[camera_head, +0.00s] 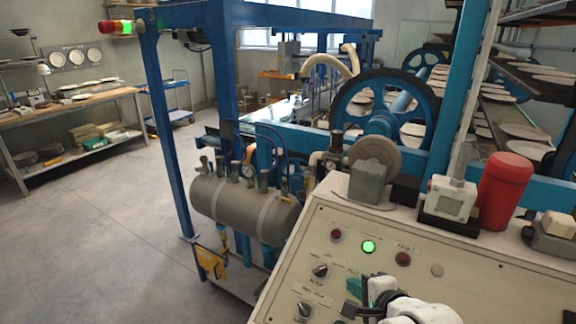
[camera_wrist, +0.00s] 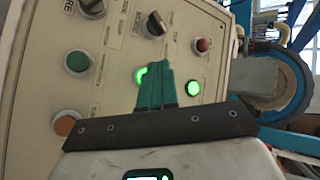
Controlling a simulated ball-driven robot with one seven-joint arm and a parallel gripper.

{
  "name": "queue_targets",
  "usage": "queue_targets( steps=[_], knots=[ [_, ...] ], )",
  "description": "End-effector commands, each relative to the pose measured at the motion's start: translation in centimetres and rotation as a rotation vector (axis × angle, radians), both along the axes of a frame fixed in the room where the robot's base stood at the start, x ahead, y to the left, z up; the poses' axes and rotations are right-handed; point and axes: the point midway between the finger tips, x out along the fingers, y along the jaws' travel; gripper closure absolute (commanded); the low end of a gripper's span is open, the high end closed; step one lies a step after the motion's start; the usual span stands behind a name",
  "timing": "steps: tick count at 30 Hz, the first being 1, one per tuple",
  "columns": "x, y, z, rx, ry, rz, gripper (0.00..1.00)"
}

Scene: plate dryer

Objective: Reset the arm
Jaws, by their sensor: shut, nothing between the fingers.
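My gripper (camera_wrist: 156,68) is shut and empty, its two green fingers together in the wrist view. It points at the sloped control panel (camera_wrist: 110,30). The fingertips overlap a green glow (camera_wrist: 141,75) on the panel, and I cannot tell whether they touch it. A lit green button (camera_wrist: 194,88) is just right of the fingers. In the head view my gripper (camera_head: 354,288) is low over the panel (camera_head: 490,275), below the lit green button (camera_head: 368,247), with my white wrist behind it.
Panel knobs (camera_head: 320,270) and a red button (camera_head: 403,258) are close by. A red cylinder (camera_head: 503,190) and a white box (camera_head: 449,197) stand behind the panel. Blue frame posts (camera_head: 165,120) and a grey tank (camera_head: 235,205) are left. Open floor (camera_head: 90,230) is further left.

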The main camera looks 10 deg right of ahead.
Motion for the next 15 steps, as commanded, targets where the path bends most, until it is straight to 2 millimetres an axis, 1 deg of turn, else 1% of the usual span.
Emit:
queue_targets(
  steps=[1,2,5,6,8,9,11,12,14,15],
  knots=[
    [-1.3,-0.4,-1.7,-0.050,0.027,0.022,1.00],
    [-2.2,-0.6,-2.7,-0.090,0.044,0.043,1.00],
    [-6.1,-1.6,-6.5,-0.262,0.119,0.145,1.00],
    [-7.9,-2.1,-8.0,-0.334,0.153,0.194,1.00],
    [-10.6,-2.7,-10.1,-0.435,0.204,0.275,1.00],
    [-12.4,-3.2,-11.3,-0.498,0.236,0.331,1.00],
    [-15.2,-3.8,-13.0,-0.586,0.287,0.420,1.00],
    [-17.2,-4.2,-14.1,-0.641,0.321,0.484,1.00],
    [-20.2,-4.9,-15.6,-0.719,0.370,0.587,1.00],
    [-22.2,-5.3,-16.4,-0.766,0.403,0.659,1.00]
  ],
)
